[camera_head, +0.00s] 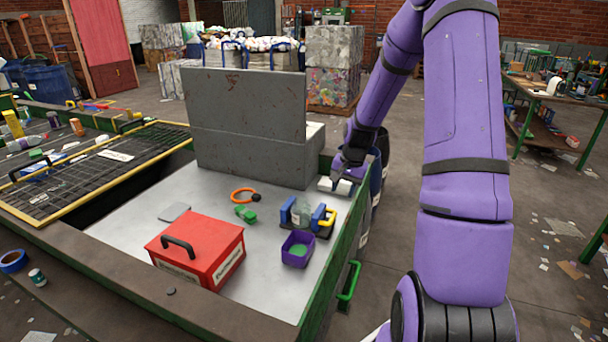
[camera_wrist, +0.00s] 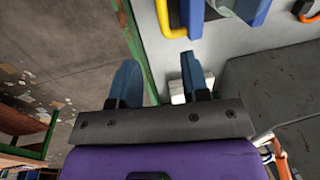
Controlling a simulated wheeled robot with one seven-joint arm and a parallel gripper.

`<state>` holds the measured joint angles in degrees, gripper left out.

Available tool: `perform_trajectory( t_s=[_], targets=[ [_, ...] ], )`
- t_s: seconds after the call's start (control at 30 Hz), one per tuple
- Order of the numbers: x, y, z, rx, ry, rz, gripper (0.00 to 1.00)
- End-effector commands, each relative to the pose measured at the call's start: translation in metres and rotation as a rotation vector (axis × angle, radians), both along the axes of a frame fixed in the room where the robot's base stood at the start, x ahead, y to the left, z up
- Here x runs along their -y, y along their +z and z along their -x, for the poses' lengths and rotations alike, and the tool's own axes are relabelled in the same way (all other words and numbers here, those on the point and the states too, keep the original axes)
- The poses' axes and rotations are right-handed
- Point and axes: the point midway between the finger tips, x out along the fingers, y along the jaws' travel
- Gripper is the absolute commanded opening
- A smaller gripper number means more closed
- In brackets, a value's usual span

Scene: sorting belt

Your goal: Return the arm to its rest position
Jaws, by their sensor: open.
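My purple arm comes down on the right of the head view, bent at the elbow. My gripper (camera_head: 344,174) is at the far right corner of the pale sorting surface (camera_head: 150,225), near its green edge. In the wrist view my gripper (camera_wrist: 160,78) has its two dark blue fingers spread wide, with nothing between them. A small white object (camera_head: 326,185) lies under or beside the fingers in the head view. The white object shows beside the right finger in the wrist view (camera_wrist: 178,98); I cannot tell whether they touch.
A grey block wall (camera_head: 245,118) stands left of my gripper. A red box (camera_head: 197,250), purple bin (camera_head: 297,248), blue-and-yellow holder (camera_head: 323,222), green item (camera_head: 246,213) and orange ring (camera_head: 240,196) sit on the surface. Free floor (camera_head: 390,200) lies to the right.

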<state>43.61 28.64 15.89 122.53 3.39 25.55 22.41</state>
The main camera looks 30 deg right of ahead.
Motion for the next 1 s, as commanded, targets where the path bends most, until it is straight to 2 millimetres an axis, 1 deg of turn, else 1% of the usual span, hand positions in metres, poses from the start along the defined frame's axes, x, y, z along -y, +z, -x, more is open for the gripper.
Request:
perform_trajectory(
  t_s=[0.2,0.27,0.33,0.47,0.6,0.67,0.8,1.0],
  targets=[
    [-0.001,0.001,0.000,0.001,0.003,0.001,0.42],
    [-0.003,0.006,0.000,0.003,0.012,0.008,0.42],
    [-0.010,0.017,0.000,0.006,0.035,0.022,0.42],
    [-0.030,0.052,0.004,0.020,0.107,0.064,0.42],
    [-0.059,0.095,0.014,0.040,0.203,0.118,0.42],
    [-0.072,0.112,0.020,0.048,0.245,0.139,0.42],
    [-0.101,0.150,0.037,0.072,0.334,0.187,0.42],
    [-0.140,0.198,0.071,0.113,0.458,0.247,0.42]
  ],
)
